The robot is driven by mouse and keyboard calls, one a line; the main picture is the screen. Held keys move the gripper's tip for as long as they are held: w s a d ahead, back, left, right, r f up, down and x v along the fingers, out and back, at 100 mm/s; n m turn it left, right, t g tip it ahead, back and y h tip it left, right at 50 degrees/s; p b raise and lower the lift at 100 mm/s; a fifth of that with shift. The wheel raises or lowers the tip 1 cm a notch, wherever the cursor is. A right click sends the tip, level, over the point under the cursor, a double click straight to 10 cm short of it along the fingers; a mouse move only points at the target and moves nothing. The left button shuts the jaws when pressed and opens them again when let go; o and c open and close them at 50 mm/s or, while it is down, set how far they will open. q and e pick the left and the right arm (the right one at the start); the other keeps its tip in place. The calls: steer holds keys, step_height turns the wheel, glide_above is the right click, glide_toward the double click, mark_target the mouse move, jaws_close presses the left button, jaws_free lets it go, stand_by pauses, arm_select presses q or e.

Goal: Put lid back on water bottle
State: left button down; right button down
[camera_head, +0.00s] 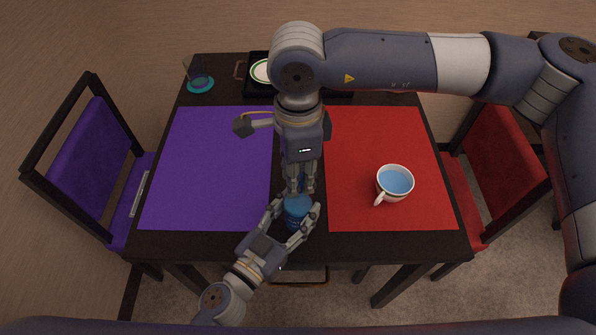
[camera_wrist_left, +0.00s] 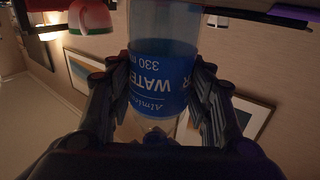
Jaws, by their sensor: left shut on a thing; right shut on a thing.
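The water bottle (camera_head: 296,212) stands at the near middle of the table, between the two mats. My left gripper (camera_head: 296,222) is shut around its sides. In the left wrist view the clear bottle with a blue WATER label (camera_wrist_left: 160,75) is between the fingers (camera_wrist_left: 158,95). It appears upside down there. My right gripper (camera_head: 299,188) points down just above and behind the bottle top, with its fingers shut close together. The lid is hidden or too small to make out between those fingers. Whether it touches the bottle's neck cannot be told.
A purple mat (camera_head: 205,165) lies left and a red mat (camera_head: 350,215) right. A white mug with blue liquid (camera_head: 394,183) stands on the red mat. A dark tray (camera_head: 258,90) and a glass on a teal coaster (camera_head: 200,85) are at the back. Chairs flank the table.

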steer(key=m, duration=0.5)
steer(key=shift+m, duration=0.3)
steer(key=m, duration=0.5)
steer(key=c, duration=1.3)
jaws_free()
step_height(320, 180, up, 12)
arm_select(q)
steer(key=c, duration=0.7)
jaws_free()
